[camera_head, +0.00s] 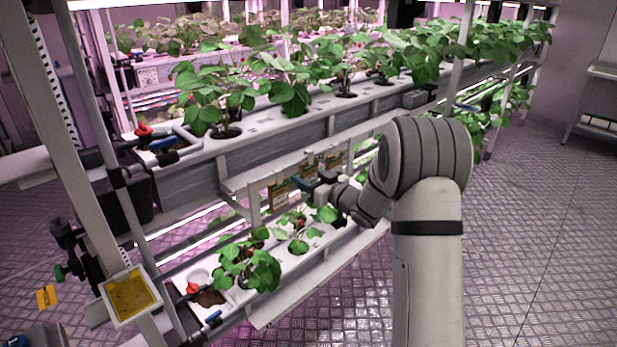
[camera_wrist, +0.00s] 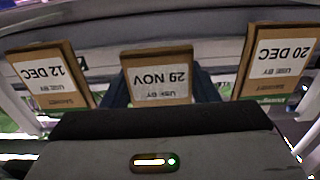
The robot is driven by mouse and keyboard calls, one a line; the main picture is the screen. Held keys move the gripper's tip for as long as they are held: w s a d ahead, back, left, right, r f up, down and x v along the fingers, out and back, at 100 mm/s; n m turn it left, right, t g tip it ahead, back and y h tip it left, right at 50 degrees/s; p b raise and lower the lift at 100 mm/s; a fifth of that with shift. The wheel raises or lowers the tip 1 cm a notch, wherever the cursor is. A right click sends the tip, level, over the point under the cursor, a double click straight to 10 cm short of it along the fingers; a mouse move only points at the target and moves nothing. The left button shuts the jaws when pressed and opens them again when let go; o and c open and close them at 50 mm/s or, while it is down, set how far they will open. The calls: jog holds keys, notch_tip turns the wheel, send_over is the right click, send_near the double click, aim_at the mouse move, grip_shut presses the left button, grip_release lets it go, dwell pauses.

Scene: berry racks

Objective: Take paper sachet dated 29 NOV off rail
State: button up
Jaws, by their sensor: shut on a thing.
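The brown paper sachet marked 29 NOV (camera_wrist: 158,72) is in the middle of the wrist view, its white label upside down. My gripper (camera_wrist: 160,92) is shut on it, with one dark blue finger at each side. The sachet sits between the sachet marked 12 DEC (camera_wrist: 50,70) on the left and the one marked 20 DEC (camera_wrist: 275,62) on the right. In the head view my gripper (camera_head: 308,184) is at the row of sachets by the rail (camera_head: 245,187); dates are too small to read there. I cannot tell whether the held sachet still touches the rail.
Strawberry plants grow in a white upper gutter (camera_head: 270,124) above the sachets and in a lower gutter (camera_head: 308,262) below them. A rack post (camera_head: 100,110) stands at the left with a yellow card (camera_head: 131,295). The metal floor (camera_head: 530,230) at right is clear.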

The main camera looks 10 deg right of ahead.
dwell(0.3)
jog(key=v, duration=0.9)
jog(key=shift+b, duration=0.45)
dwell(0.4)
jog(key=s+a+f+m+t+h, duration=0.15)
jog(key=f+m+h, duration=0.3)
jog(key=f, duration=0.65)
jog(key=s+f+m+t+h, duration=0.25)
jog(key=f+h, duration=0.35)
jog(key=f, duration=0.5)
notch_tip(320, 180, up, 13)
jog(key=p, duration=1.3)
jog(key=shift+w+d+r+g, duration=0.15)
jog(key=shift+w+d+g, duration=0.05)
jog(key=shift+w+g, duration=0.1)
